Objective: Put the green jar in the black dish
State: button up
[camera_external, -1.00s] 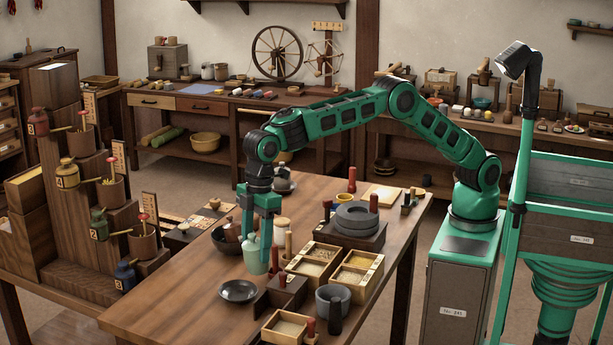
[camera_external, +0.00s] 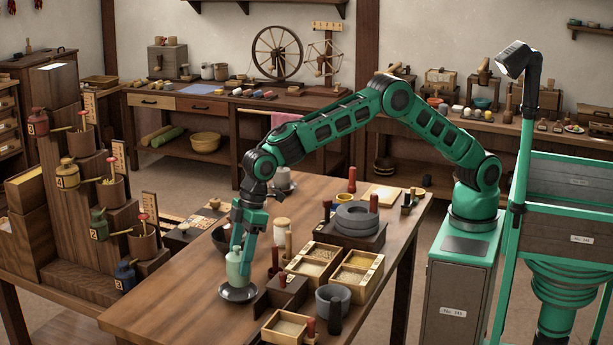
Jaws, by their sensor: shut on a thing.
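The pale green jar (camera_external: 237,268) is upright over the black dish (camera_external: 238,293) near the left front of the table. Its lower end is at the dish's middle; I cannot tell whether it touches the dish or hangs just above it. My gripper (camera_external: 241,250) is shut on the jar, with its green fingers around the jar's upper part. The jar hides part of the dish's inside and far rim.
Wooden boxes of grain (camera_external: 314,260) and a dark wooden block (camera_external: 287,290) stand right of the dish. A dark bowl (camera_external: 221,240) is behind my gripper. A grey stone quern (camera_external: 357,218) stands farther back. The table's front left (camera_external: 165,308) is clear.

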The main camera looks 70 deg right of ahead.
jog(key=shift+w+d+f, duration=0.25)
jog(key=shift+w+f, duration=0.1)
jog(key=shift+w, duration=0.2)
jog(key=shift+f, duration=2)
jog(key=shift+f, duration=0.1)
jog(key=o, duration=1.5)
jog(key=shift+c, duration=0.2)
jog(key=v, duration=1.2)
